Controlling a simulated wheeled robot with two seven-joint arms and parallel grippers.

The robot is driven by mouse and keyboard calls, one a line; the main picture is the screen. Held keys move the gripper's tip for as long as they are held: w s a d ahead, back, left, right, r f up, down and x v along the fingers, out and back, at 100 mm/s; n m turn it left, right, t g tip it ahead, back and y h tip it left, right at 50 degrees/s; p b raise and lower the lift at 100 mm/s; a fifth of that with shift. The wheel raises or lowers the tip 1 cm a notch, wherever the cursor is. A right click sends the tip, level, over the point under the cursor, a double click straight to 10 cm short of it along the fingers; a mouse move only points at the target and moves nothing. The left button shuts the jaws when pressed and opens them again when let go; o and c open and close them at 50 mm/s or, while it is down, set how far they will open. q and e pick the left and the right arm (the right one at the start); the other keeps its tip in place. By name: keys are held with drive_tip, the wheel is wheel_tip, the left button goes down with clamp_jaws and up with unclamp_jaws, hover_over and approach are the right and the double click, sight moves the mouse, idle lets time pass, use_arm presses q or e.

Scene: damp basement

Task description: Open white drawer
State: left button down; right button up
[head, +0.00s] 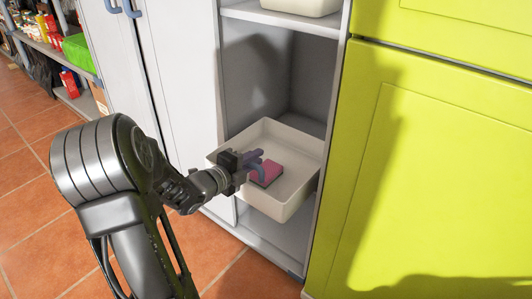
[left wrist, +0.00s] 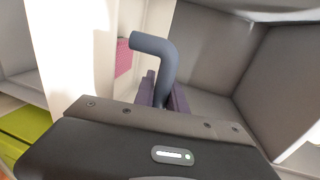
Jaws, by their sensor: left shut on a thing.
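The white drawer (head: 275,207) is an open-topped bin in the lower part of a grey cabinet. It stands partly out of the cabinet, with its inside visible. A pink sponge-like block (head: 266,173) lies in it, partly behind the gripper; a pink patch (left wrist: 123,60) also shows in the left wrist view. My left gripper (head: 249,161) is at the drawer's near-left side, shut on a blue-grey bent handle (left wrist: 154,45). In the left wrist view, the handle rises from between the purple fingers (left wrist: 163,94). How the handle joins the drawer is hidden. My right gripper is out of view.
Another white bin (head: 302,5) sits on the shelf above. Yellow-green cabinet doors (head: 440,170) stand close on the right. Grey doors with blue handles (head: 132,8) are on the left. Tiled floor (head: 235,272) is clear in front; stocked shelves (head: 57,50) stand far left.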

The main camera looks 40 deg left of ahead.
use_arm(q)
drive_tip(key=shift+s, duration=1.9)
drive_tip(key=c, duration=1.4)
unclamp_jaws()
drive_tip(key=s, duration=0.2)
drive_tip(key=s+r+p, duration=0.1)
drive_tip(key=s, duration=0.2)
drive_tip(key=s+p, duration=0.1)
drive_tip(key=s, duration=0.1)
drive_tip(key=shift+s+d+r, duration=0.15)
drive_tip(key=shift+s+r, duration=0.1)
drive_tip(key=shift+s, duration=0.05)
drive_tip(key=shift+s, duration=0.1)
